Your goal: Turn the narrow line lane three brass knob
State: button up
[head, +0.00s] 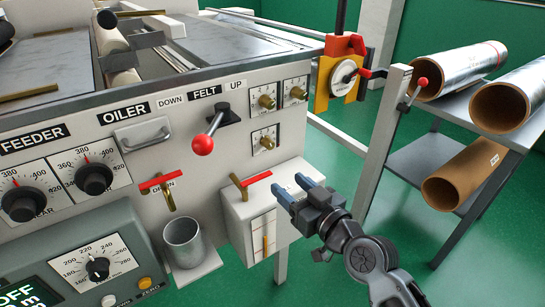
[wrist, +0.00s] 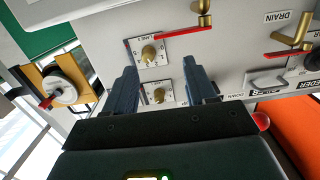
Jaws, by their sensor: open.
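Three small brass knobs on white dial plates sit on the machine's front panel in the head view: a lower one (head: 266,141), an upper left one (head: 267,101) and an upper right one (head: 298,92). Their lane labels are too small to read surely. My gripper (head: 294,189) is open and empty, below and right of the lower knob in the head view, touching no knob. The wrist view is upside down; one knob (wrist: 149,52) shows between the open fingers, apart from them. A second knob (wrist: 158,95) sits nearer my gripper body, its plate partly hidden.
A red-handled brass valve (head: 250,182) on a white box stands left of my gripper. A red-knobbed felt lever (head: 203,143) sticks out at the left. A yellow-and-red unit (head: 342,75) and a post (head: 386,130) stand right. A rack (head: 440,150) holds rolls.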

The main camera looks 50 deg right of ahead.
send_near(271, 147)
jog(key=shift+w+d+f+t+b, duration=0.15)
jog(key=shift+w+t+b, duration=0.05)
jog(key=shift+w, duration=0.3)
jog(key=shift+w+d+f+t+b, duration=0.1)
jog(key=shift+w+d+t+b, duration=0.1)
jog(key=shift+w, duration=0.3)
jog(key=p+x, duration=0.2)
jog(key=x, duration=0.5)
jog(key=shift+w+f, duration=0.1)
jog(key=shift+w, duration=0.1)
grip_shut()
